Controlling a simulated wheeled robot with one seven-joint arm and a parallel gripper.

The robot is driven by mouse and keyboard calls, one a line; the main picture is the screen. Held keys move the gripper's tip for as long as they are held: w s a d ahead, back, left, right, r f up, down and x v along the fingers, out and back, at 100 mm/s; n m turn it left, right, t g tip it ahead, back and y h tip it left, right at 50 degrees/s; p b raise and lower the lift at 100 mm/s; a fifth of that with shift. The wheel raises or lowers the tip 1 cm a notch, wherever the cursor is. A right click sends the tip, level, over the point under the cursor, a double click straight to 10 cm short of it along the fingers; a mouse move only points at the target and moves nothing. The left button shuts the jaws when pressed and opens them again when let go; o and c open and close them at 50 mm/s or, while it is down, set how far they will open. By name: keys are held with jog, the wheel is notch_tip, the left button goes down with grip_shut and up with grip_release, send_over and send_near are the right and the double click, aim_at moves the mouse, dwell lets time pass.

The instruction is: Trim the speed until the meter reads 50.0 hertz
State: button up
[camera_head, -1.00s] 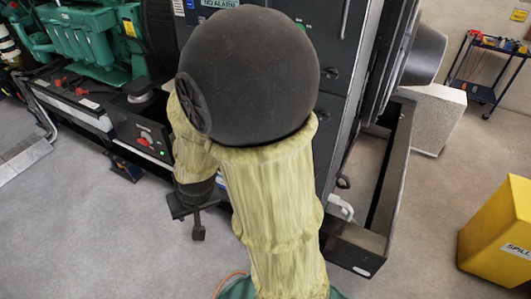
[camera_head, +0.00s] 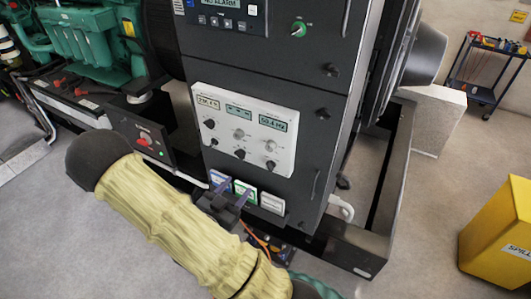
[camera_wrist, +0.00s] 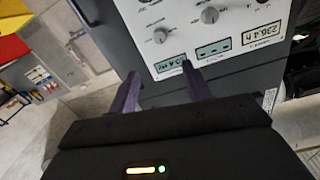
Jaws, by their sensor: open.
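The white meter panel (camera_head: 255,142) is on the dark cabinet front, with three small displays and several knobs. The rightmost display, the hertz meter (camera_head: 272,122), appears to read about 50.4 Hz; its digits are small. The knob below it is at the panel's right (camera_head: 270,146), with another at lower right (camera_head: 270,165). In the wrist view the panel is upside down, with the hertz meter (camera_wrist: 170,66) beyond the fingertips and a knob (camera_wrist: 160,36) above it. My gripper (camera_head: 236,188) is open and empty, below the panel; its fingers also show in the wrist view (camera_wrist: 160,82).
Small coloured cards (camera_head: 245,191) sit on the cabinet below the panel, close to my gripper. A green selector (camera_head: 298,30) is higher up. A red-buttoned box (camera_head: 146,140) stands left. A yellow spill bin (camera_head: 500,230) is at right, with clear floor before it.

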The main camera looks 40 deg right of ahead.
jog(key=shift+r, duration=0.1)
jog(key=p, duration=0.7)
send_near(269, 149)
jog(key=x, duration=0.8)
jog(key=shift+d+r, duration=0.1)
jog(key=c, duration=1)
